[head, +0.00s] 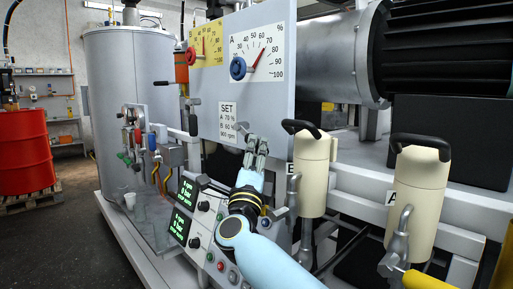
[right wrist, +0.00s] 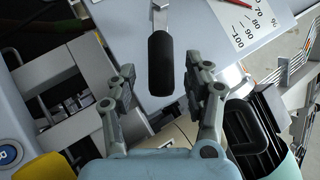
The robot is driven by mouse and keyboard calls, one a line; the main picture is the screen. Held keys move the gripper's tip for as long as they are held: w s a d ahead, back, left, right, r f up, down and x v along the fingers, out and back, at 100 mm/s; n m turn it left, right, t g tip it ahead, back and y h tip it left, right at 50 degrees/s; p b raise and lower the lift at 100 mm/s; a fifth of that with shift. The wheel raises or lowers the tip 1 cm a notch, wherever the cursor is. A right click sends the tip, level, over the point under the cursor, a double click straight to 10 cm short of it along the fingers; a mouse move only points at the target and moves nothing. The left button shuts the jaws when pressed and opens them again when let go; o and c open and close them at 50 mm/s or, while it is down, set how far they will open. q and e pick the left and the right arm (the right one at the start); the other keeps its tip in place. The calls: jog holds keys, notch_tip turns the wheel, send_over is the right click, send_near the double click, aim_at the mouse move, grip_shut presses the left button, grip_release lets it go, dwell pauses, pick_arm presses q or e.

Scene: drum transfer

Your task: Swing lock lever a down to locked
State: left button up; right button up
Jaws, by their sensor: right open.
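A lever with a thick black grip and a metal shank (right wrist: 161,55) shows in the right wrist view, in front of the panel. In the head view a dark grip (head: 242,128) shows at the panel's lower edge, just by my right fingertips. No letter on the lever is readable, so I cannot tell if it is lock lever a. My right gripper (head: 256,146) is open. In the right wrist view its fingers (right wrist: 167,88) stand either side of the grip's end, with gaps on both sides. My left gripper is out of view.
The grey panel (head: 215,75) carries dial A (head: 257,52), a yellow dial and a SET label (head: 228,120). Cream canisters marked B (head: 312,175) and A (head: 418,195) stand right of my arm. A control box (head: 195,215) sits at its left. A red drum (head: 25,150) stands far left.

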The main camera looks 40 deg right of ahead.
jog(key=v, duration=0.8)
jog(key=shift+s+a+f, duration=0.15)
jog(key=shift+s+a, duration=0.1)
jog(key=shift+s, duration=0.05)
